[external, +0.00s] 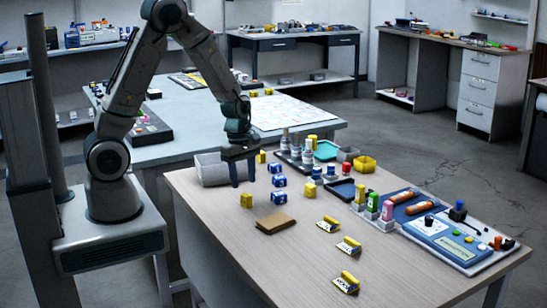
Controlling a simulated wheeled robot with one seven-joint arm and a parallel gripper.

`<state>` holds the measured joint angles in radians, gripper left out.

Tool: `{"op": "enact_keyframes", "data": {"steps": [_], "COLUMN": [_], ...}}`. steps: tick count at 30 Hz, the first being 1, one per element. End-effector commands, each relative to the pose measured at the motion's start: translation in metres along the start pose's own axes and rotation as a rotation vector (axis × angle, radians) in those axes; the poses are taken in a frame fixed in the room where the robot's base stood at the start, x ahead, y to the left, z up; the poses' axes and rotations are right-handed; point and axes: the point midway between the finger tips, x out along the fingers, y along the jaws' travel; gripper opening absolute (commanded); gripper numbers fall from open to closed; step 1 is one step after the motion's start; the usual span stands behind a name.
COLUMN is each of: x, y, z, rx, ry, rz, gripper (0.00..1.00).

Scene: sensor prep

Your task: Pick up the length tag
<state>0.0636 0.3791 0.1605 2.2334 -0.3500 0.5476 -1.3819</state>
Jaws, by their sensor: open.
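Several small tags with yellow tops and dark-and-white printed faces lie along the table's front right part: one tag (329,223), a second tag (349,246), and a third tag (347,283) nearest the camera. Their print is too small to read, so I cannot tell which is the length tag. My gripper (243,181) is open and points down, with no object visible between its fingers. It is over the back left of the wooden table, beside the grey bin and well apart from the tags.
The wooden table (290,270) has free room at its front left. A brown pad (275,223), yellow block (246,200) and blue-and-white blocks (279,181) lie between my gripper and the tags. A grey bin (212,170) and bottles (296,150) stand behind; a blue instrument panel (445,240) is at right.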

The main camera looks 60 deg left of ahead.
Motion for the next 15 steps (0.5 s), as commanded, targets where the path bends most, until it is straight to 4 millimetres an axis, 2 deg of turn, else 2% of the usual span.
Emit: {"op": "enact_keyframes", "data": {"steps": [7,15], "x": [0.019,0.055], "y": [-0.001,-0.002], "z": [0.002,0.007], "rx": [0.001,-0.001], "ry": [0.0,0.001], "rz": [-0.003,-0.003], "gripper": [0.48,0.48]}}
